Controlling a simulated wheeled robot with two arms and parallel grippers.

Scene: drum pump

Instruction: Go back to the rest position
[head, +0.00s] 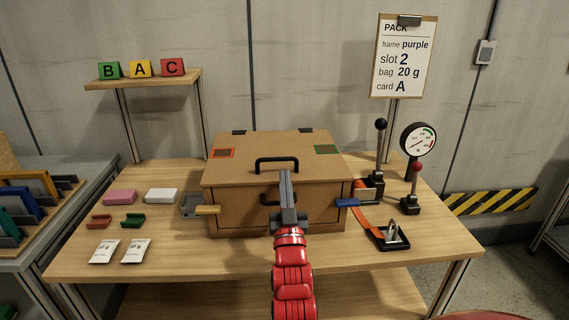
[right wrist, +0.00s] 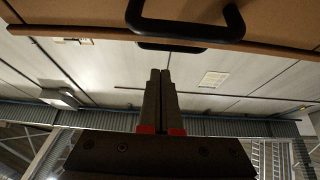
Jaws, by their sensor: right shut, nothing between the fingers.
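My right gripper (head: 285,174) is in front of the brown box (head: 228,174) on the table, its fingers pointing up beside the black lid handle (head: 263,161). In the right wrist view its fingers (right wrist: 160,75) are together with nothing between them. The dark handle (right wrist: 185,25) shows just beyond the fingertips there, apart from them in the picture. The box lid is down. Part of the box front and its lower handle is hidden behind my right gripper. My left gripper is not in view.
The wooden table (head: 180,253) holds pink (head: 120,196) and white blocks, red and green parts, and two white bags (head: 104,251) at left.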

